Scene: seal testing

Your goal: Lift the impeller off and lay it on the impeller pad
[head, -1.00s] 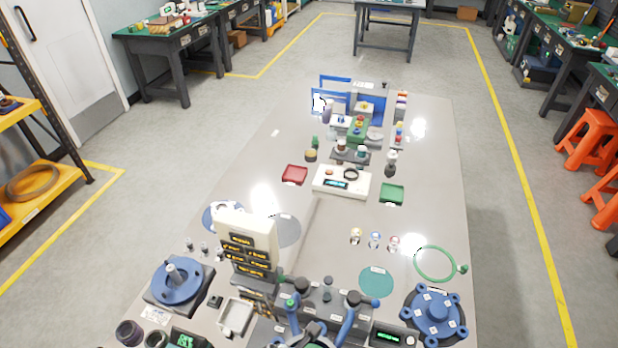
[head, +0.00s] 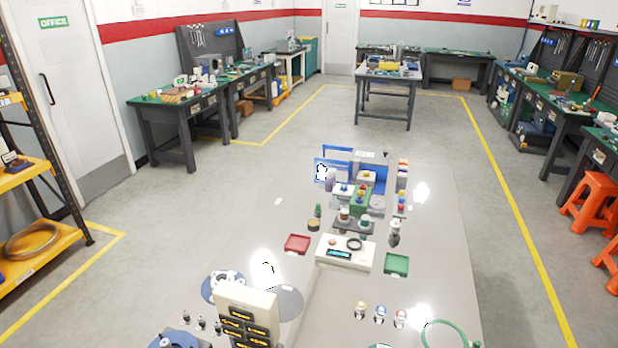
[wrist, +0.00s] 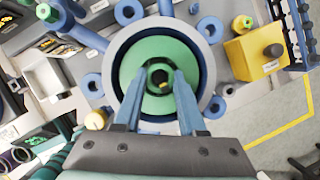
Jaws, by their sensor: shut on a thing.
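The green round impeller (wrist: 150,100) shows in the wrist view, inside the rim of a grey, round, bowl-like housing (wrist: 117,60). My gripper (wrist: 161,76) is above it, with its two blue fingers shut on the impeller's dark central hub. I cannot tell whether the impeller rests in the housing or is slightly raised. My gripper and the impeller are outside the head view. A grey round disc (head: 286,301) lies on the bench there, and a sliver of a teal disc (head: 380,346) shows at the bottom edge. I cannot tell which is the impeller pad.
In the wrist view, a yellow block (wrist: 251,56) stands right of the housing, a white tray (wrist: 47,82) lies left, and several blue rings lie around it. In the head view, a cream label tower (head: 247,304) rises near the grey disc. The bench centre has free room.

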